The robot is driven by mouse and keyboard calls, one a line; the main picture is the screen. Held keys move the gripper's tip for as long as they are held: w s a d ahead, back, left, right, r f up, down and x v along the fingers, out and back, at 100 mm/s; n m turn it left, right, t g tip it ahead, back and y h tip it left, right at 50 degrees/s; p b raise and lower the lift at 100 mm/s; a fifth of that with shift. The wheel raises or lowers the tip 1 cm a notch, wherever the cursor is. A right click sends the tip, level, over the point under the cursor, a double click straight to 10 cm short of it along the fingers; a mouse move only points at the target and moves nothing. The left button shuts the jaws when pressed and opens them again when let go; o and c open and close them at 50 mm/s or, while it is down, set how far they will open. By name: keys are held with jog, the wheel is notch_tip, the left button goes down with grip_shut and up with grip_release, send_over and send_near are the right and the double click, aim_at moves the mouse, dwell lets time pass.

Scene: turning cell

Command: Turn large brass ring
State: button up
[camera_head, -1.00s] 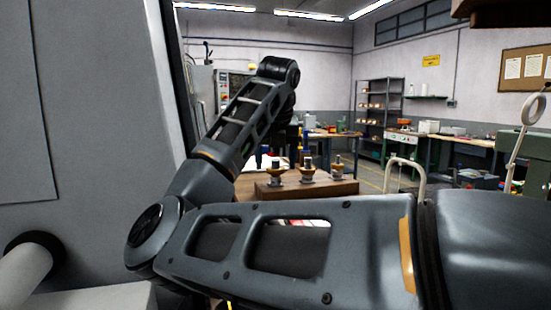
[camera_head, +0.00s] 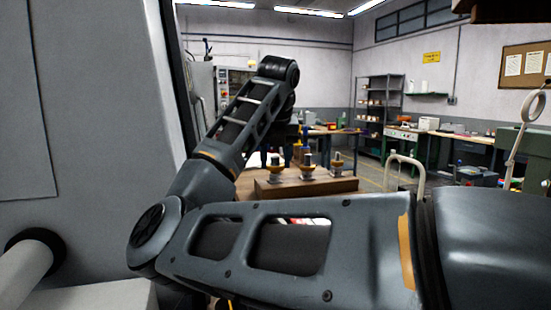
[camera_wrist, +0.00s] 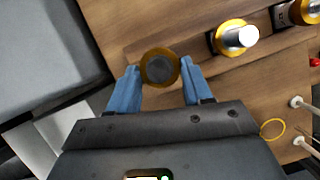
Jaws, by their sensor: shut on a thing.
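In the wrist view a brass ring (camera_wrist: 147,67) sits around a grey round-topped post (camera_wrist: 160,68) at the end of a wooden block. My gripper (camera_wrist: 160,72) has its two blue fingers on opposite sides of this ring, shut on it. The ring is still on its post. Two more posts with brass rings stand along the block: a middle one (camera_wrist: 237,36) and one at the top right corner (camera_wrist: 305,10). In the head view the ringed posts (camera_head: 308,168) stand in a row on the block, and my arm hides much of my gripper.
The wooden block (camera_head: 325,184) lies on a wooden table. A thin yellow ring (camera_wrist: 272,129) and white-headed pegs (camera_wrist: 297,102) lie right of my gripper. A large grey machine panel (camera_head: 70,110) fills the head view's left. Shelves (camera_head: 378,105) and workbenches stand farther back.

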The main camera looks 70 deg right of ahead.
jog(key=shift+m+b, duration=0.3)
jog(key=shift+w+a+f+m+g+b, duration=0.1)
jog(key=shift+m+g+b, duration=0.2)
jog(key=shift+m+b, duration=0.3)
jog(key=shift+w+f+m+g+b, duration=0.1)
jog(key=shift+m+g+b, duration=0.2)
jog(key=shift+m+b, duration=0.25)
jog(key=m, duration=0.2)
jog(key=m+g+b, duration=0.1)
jog(key=m, duration=0.1)
jog(key=shift+w+r+g+h, duration=0.15)
jog(key=shift+r+g+h, duration=0.05)
jog(key=shift+g+h, duration=0.1)
jog(key=shift+m+b, duration=0.4)
jog(key=shift+m, duration=0.25)
jog(key=o, duration=1.1)
jog(key=shift+c, duration=0.2)
jog(key=b+v, duration=0.1)
jog(key=v, duration=0.6)
jog(key=shift+w+r, duration=0.15)
jog(key=shift+r, duration=0.3)
